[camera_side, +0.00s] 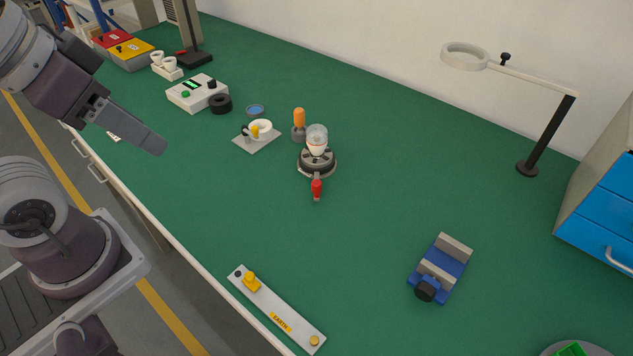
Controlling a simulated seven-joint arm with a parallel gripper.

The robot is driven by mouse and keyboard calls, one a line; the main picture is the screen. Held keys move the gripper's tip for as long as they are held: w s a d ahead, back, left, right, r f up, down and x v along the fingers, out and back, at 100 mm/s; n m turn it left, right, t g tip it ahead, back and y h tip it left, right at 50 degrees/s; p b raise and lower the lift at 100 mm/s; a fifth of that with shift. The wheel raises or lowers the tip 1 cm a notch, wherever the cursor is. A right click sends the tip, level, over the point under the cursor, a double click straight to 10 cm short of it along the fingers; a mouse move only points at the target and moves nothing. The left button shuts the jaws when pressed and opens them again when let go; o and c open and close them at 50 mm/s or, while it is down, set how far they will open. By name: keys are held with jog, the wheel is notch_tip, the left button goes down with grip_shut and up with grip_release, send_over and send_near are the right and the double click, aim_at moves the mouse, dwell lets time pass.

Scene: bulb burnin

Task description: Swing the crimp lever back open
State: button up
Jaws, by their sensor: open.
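The crimp lever (317,189) has a red grip and sticks out from the front of a round dark crimping base (318,167), pointing toward the near side of the bench. A clear bulb with a white lower part (317,138) stands upright in the middle of the base. My gripper (154,144) is at the upper left, above the bench's near edge, well to the left of the lever and apart from it. Its fingers overlap in this side view, and nothing shows between them. It is open.
An orange-handled tool (299,120) stands right behind the base. A grey plate with a white ring (260,130) and a white meter box (197,92) lie to the left. A blue vise (440,270) and a grey strip (280,312) are nearer. The green mat around the lever is clear.

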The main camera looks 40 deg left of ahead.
dwell(0.3)
jog(key=n+g, duration=0.2)
jog(key=g, duration=0.3)
send_over(317, 182)
jog(key=f, duration=2)
jog(key=shift+s+a, duration=0.1)
jog(key=shift+s, duration=0.1)
jog(key=shift+n+g, duration=0.3)
notch_tip(317, 182, down, 8)
jog(key=shift+w+f, duration=0.15)
jog(key=shift+f, duration=0.1)
grip_shut()
jog(key=shift+r, duration=0.1)
